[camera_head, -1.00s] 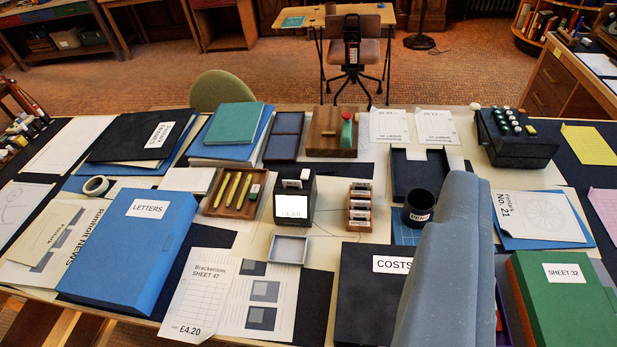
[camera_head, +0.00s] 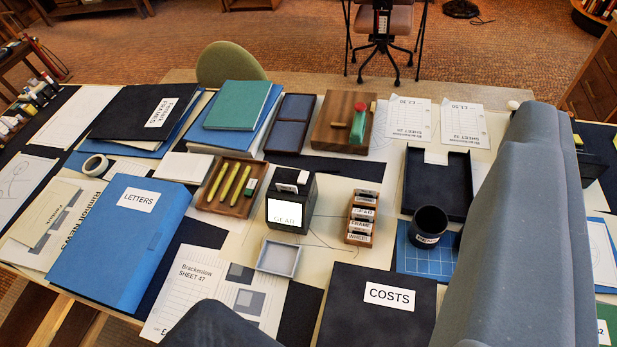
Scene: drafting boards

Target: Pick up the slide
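A small black slide viewer (camera_head: 307,214) stands near the middle of the desk, its lit screen reading "GEAR". Small pale and dark pieces (camera_head: 290,182) show at its top; they may be a slide, but they are too small to tell. To its right, a small wooden rack (camera_head: 358,239) holds several white-labelled pieces that look like slides; one label (camera_head: 359,236) seems to read "WHEELS". The fingers of my gripper do not show. A large blue-grey part of my arm covers the right side, and a dark shape rises at the bottom edge.
A shallow grey tray (camera_head: 278,257) lies in front of the viewer. A wooden pencil tray (camera_head: 231,188) is left of it. A black cup (camera_head: 428,226), black COSTS box (camera_head: 350,312) and blue LETTERS box (camera_head: 95,255) stand around. Bare cream paper shows between viewer and rack.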

